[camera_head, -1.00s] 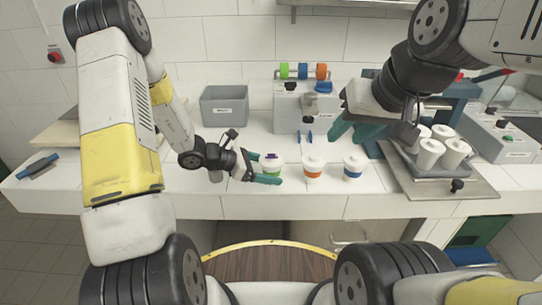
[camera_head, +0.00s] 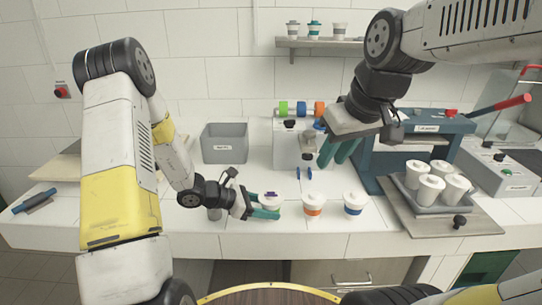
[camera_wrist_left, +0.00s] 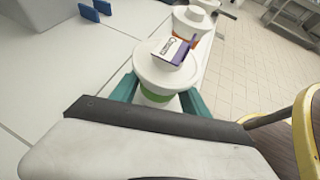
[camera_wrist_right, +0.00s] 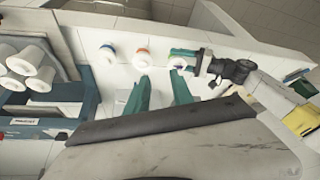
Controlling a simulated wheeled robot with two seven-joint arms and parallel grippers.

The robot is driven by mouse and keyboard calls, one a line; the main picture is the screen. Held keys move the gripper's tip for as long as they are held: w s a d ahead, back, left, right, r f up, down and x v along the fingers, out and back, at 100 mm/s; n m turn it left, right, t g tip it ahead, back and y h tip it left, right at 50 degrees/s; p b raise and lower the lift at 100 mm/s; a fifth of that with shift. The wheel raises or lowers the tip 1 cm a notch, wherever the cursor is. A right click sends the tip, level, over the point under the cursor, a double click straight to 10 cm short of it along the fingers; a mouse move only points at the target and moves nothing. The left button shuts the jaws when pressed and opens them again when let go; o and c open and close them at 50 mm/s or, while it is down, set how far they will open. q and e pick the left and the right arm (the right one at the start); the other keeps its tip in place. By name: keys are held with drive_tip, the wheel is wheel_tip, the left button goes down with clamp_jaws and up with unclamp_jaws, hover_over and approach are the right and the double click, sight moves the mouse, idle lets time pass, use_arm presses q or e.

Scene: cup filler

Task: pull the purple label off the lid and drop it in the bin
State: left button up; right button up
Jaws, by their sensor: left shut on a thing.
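The white cup with a green band (camera_wrist_left: 156,97) stands at the left of a row of cups on the counter. Its white lid (camera_wrist_left: 150,72) carries a small white label with a purple edge (camera_wrist_left: 172,50), which also shows in the head view (camera_head: 270,195). My left gripper (camera_head: 266,208) is shut around this cup, one teal finger on each side below the lid. My right gripper (camera_head: 336,152) is open and empty, in the air above and to the right of the cup; its parted fingers show in the right wrist view (camera_wrist_right: 160,88).
A grey bin (camera_head: 224,150) stands at the back left. Cups with orange (camera_head: 312,210) and blue bands (camera_head: 354,209) stand to the right. A dispenser with coloured rolls (camera_head: 300,109) is behind. A blue press (camera_head: 420,128) and a tray of white cups (camera_head: 411,198) are at the right.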

drive_tip(key=w+a+f+n+g+h, duration=0.2)
drive_tip(key=w+a+f+n+g, duration=0.35)
drive_tip(key=w+a+n, duration=0.85)
drive_tip(key=shift+m+t, duration=0.4)
drive_tip(key=shift+t, duration=0.05)
drive_tip(key=f, duration=0.4)
drive_tip(key=d+f, duration=0.1)
drive_tip(key=f, duration=0.4)
drive_tip(key=w+f, duration=0.1)
drive_tip(key=f, duration=0.4)
drive_tip(key=shift+d, duration=0.3)
clamp_jaws()
drive_tip(key=shift+r, duration=0.2)
idle(1.7)
drive_tip(key=shift+r, duration=2.4)
